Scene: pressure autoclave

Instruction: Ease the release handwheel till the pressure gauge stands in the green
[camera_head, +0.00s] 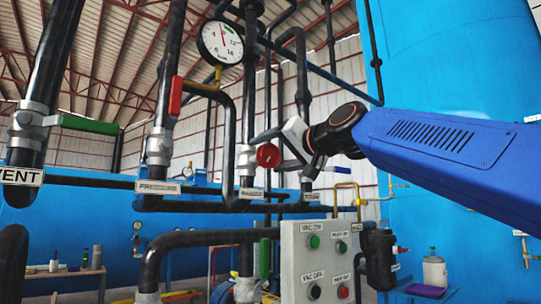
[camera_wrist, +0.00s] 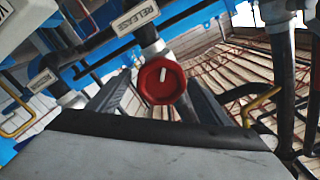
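The red release handwheel (camera_head: 268,156) sits on a pipe left of my gripper in the head view. In the wrist view the handwheel (camera_wrist: 162,82) faces me, with a white mark upright on its face. My gripper (camera_wrist: 160,88) is open, its fingers on either side of the handwheel; a gap shows at left, and contact at right is unclear. My gripper (camera_head: 276,150) comes in from the right in the head view. The pressure gauge (camera_head: 220,42) has a white dial with a short green band at upper right. Its red needle points nearly straight up, seemingly just left of the green.
A RELEASE label (camera_wrist: 136,18) is beyond the handwheel. A red lever (camera_head: 176,95) and a green lever (camera_head: 88,124) are on pipes to the left. A grey button box (camera_head: 322,255) stands below my gripper. A vertical pipe (camera_head: 303,90) passes close behind it.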

